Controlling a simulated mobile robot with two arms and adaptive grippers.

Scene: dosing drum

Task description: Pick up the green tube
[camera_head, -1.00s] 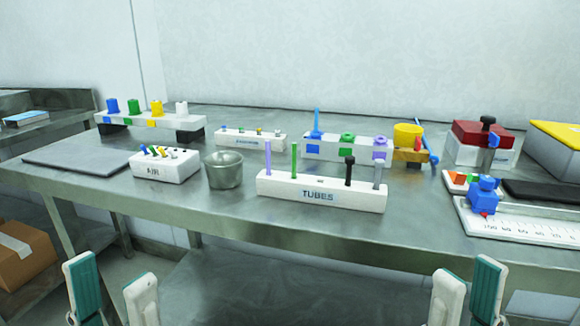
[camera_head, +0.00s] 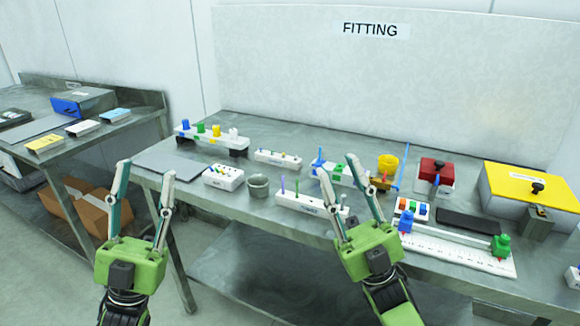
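The green tube (camera_head: 297,187) stands upright in the white TUBES rack (camera_head: 305,204), just right of a purple tube (camera_head: 283,185). My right gripper (camera_head: 339,167) appears to the right of the green tube, apart from it, with its fingers spread and nothing seen between them. My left gripper (camera_head: 146,168) is open and empty, in front of the table's left end, well left of the tube.
A ruler board (camera_head: 455,248) and yellow-lidded box (camera_head: 530,185) lie to the right.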

